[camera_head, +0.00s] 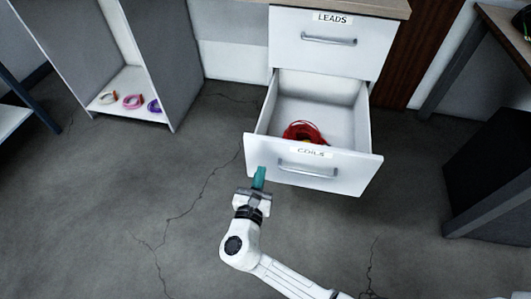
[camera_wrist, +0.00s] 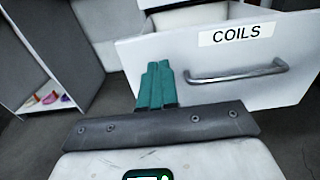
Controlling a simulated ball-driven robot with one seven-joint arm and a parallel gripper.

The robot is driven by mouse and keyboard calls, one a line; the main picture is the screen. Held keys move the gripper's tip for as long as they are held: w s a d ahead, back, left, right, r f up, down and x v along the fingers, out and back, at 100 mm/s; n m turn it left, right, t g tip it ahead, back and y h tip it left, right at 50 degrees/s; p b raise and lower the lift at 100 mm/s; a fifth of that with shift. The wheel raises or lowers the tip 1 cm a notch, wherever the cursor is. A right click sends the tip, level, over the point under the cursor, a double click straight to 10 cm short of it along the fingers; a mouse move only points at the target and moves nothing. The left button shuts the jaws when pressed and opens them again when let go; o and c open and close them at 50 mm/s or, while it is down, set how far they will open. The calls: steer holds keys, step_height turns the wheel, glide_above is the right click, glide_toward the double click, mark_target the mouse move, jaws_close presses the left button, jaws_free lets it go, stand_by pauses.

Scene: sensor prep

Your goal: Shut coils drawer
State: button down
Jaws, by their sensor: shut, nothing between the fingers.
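The white coils drawer (camera_head: 262,156) stands pulled out below the closed drawer labelled LEADS. Its front carries a COILS label and a grey bar handle (camera_head: 308,171). A red coil (camera_head: 303,131) lies inside it. My gripper (camera_head: 259,176) is at the left part of the drawer front, with its teal fingers shut and empty. In the wrist view the gripper fingers (camera_wrist: 158,82) overlap the left part of the drawer front (camera_wrist: 160,53), left of the handle (camera_wrist: 238,72). I cannot tell whether the fingertips touch the front.
The LEADS drawer (camera_head: 335,38) is closed above. An open white shelf unit (camera_head: 135,78) with several coloured rings stands at the left. A dark-legged table (camera_head: 460,65) and a dark box (camera_head: 490,165) are at the right. The floor before the drawer is clear.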

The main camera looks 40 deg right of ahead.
mark_target(269, 143)
steer(key=b+x, duration=0.1)
steer(key=x, duration=0.7)
steer(key=shift+w+d+b, duration=0.15)
steer(key=shift+d+b, duration=0.2)
